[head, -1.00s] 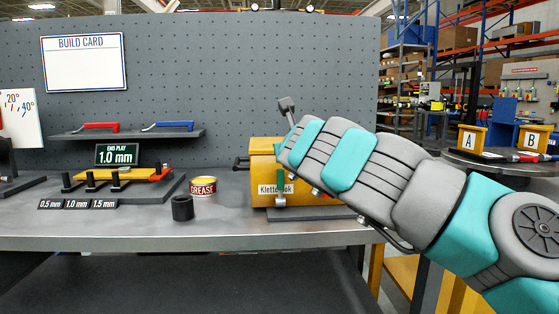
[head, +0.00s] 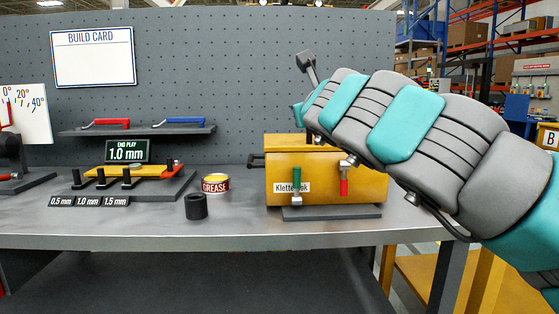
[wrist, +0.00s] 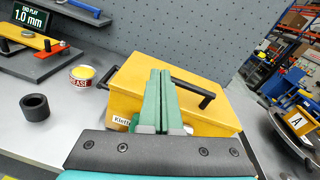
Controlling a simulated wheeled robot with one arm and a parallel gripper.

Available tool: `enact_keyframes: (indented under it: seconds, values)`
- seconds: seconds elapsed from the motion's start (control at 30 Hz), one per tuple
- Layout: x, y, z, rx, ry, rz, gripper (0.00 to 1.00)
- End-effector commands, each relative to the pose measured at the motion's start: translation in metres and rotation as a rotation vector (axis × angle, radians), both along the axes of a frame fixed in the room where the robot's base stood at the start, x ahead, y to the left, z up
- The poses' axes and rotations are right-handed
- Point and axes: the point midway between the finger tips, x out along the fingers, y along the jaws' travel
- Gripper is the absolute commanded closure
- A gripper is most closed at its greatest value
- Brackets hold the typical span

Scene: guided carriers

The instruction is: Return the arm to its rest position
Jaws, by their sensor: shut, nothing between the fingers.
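My arm reaches in from the right in the head view, raised in front of the workbench (head: 330,241). My gripper shows in the wrist view (wrist: 158,98), with its two green fingers pressed together and nothing between them. In the head view the fingers are hidden behind the arm. In the wrist view the fingers overlap the yellow box (wrist: 205,105) with a black handle. I cannot tell from this how far apart they are. In the head view the yellow box (head: 325,186) stands on the bench below my arm, its lid shut, with one green and one red latch handle.
A black ring (head: 196,207) and a grease tin (head: 215,184) stand left of the box. A fixture with a yellow bar (head: 130,172) is further left, under a shelf (head: 140,130) with red and blue handles. A round table (wrist: 290,135) is at the right.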

Motion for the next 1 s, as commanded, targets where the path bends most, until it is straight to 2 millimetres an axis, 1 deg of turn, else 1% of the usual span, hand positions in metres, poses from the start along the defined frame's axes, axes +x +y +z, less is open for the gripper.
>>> enact_keyframes:
  seconds: [0.03, 0.07, 0.1, 0.17, 0.2, 0.27, 0.3, 0.33, 0.37, 0.4, 0.47, 0.5, 0.57, 0.6, 0.67, 0.7, 0.77, 0.8, 0.87, 0.9, 0.97, 1.0]
  values:
    - [-0.009, 0.001, 0.022, -0.069, -0.08, 0.013, 1.0]
    - [-0.017, 0.006, 0.037, -0.123, -0.137, 0.03, 1.0]
    - [-0.028, 0.016, 0.055, -0.209, -0.215, 0.055, 1.0]
    - [-0.05, 0.037, 0.078, -0.358, -0.335, 0.103, 1.0]
    - [-0.064, 0.053, 0.088, -0.463, -0.407, 0.137, 1.0]
    - [-0.086, 0.082, 0.092, -0.63, -0.499, 0.196, 1.0]
    - [-0.099, 0.101, 0.089, -0.744, -0.552, 0.239, 1.0]
    - [-0.108, 0.115, 0.084, -0.831, -0.585, 0.272, 1.0]
    - [-0.117, 0.13, 0.074, -0.918, -0.612, 0.31, 1.0]
    - [-0.128, 0.149, 0.057, -1.037, -0.642, 0.367, 1.0]
    - [-0.141, 0.172, 0.026, -1.206, -0.671, 0.453, 1.0]
    - [-0.148, 0.184, 0.001, -1.309, -0.678, 0.515, 1.0]
    - [-0.157, 0.196, -0.039, -1.448, -0.676, 0.611, 1.0]
    - [-0.163, 0.201, -0.065, -1.533, -0.668, 0.675, 1.0]
    - [-0.171, 0.203, -0.105, -1.646, -0.645, 0.774, 1.0]
    - [-0.176, 0.202, -0.134, -1.714, -0.623, 0.845, 1.0]
    - [-0.185, 0.196, -0.174, -1.802, -0.584, 0.95, 1.0]
    - [-0.19, 0.189, -0.199, -1.857, -0.553, 1.016, 1.0]
    - [-0.2, 0.176, -0.237, -1.925, -0.5, 1.125, 1.0]
    - [-0.208, 0.166, -0.263, -1.961, -0.461, 1.205, 1.0]
    - [-0.221, 0.148, -0.298, -2.008, -0.396, 1.32, 1.0]
    - [-0.231, 0.134, -0.32, -2.029, -0.35, 1.396, 1.0]
